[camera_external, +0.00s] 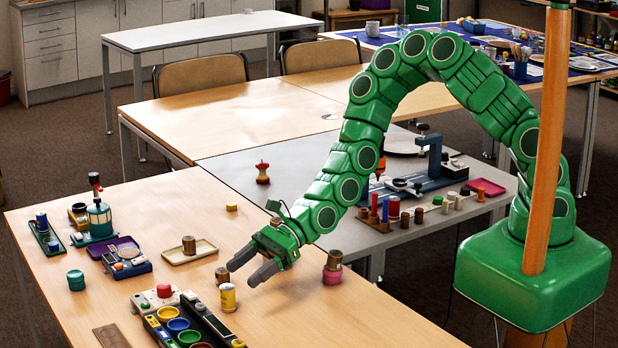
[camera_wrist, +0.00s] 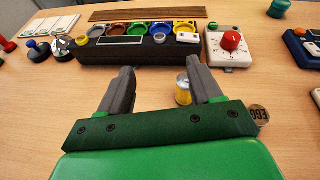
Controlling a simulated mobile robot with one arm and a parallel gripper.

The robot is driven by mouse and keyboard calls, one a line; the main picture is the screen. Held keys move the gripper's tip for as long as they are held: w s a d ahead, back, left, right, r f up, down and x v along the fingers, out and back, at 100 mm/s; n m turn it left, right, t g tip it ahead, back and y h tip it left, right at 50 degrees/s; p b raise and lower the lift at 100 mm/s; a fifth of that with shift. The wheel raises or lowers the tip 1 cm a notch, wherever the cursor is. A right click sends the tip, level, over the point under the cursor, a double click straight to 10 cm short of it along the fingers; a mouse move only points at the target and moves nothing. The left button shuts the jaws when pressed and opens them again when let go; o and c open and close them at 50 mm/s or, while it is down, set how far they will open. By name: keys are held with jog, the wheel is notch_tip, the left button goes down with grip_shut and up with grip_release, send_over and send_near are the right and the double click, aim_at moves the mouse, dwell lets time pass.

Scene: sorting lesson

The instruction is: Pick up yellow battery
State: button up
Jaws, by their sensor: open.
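The yellow battery (camera_external: 228,297) is a small upright cylinder with a pale band. It stands on the near wooden table, beside the black sorting tray. My gripper (camera_external: 243,272) is open and empty, its two grey fingers pointing left and down behind and right of the battery in the external view. In the wrist view my gripper (camera_wrist: 160,72) shows both fingers apart. The battery (camera_wrist: 183,91) appears between them there, close to the right finger and apart from the left one. Whether the finger touches it I cannot tell.
A brown cylinder (camera_external: 222,275) stands close to the fingers, behind the battery. The black tray (camera_wrist: 133,55) with coloured cups lies beyond them. A white box with a red knob (camera_wrist: 230,42) is at its right. A pink-and-brown stack (camera_external: 332,268) stands right of my gripper.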

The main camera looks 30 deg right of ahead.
aim_at(226, 297)
jog(key=w+f+m, duration=0.1)
jog(key=f+t, duration=0.1)
jog(key=w+d+f+m, duration=0.1)
jog(key=f, duration=0.1)
jog(key=shift+w+m+t, duration=0.3)
jog(key=shift+t, duration=0.1)
jog(key=shift+x, duration=1.2)
jog(key=shift+w+a+f, duration=0.15)
jog(key=shift+a+f, duration=0.45)
jog(key=shift+a, duration=0.15)
jog(key=shift+w+a+f, duration=0.15)
jog(key=shift+a+f, duration=0.45)
jog(key=shift+a, duration=0.15)
jog(key=shift+w+a+f, duration=0.1)
jog(key=shift+a+f, duration=0.1)
jog(key=shift+a, duration=0.5)
jog(key=shift+c, duration=0.4)
jog(key=c, duration=1)
jog(key=shift+r, duration=0.15)
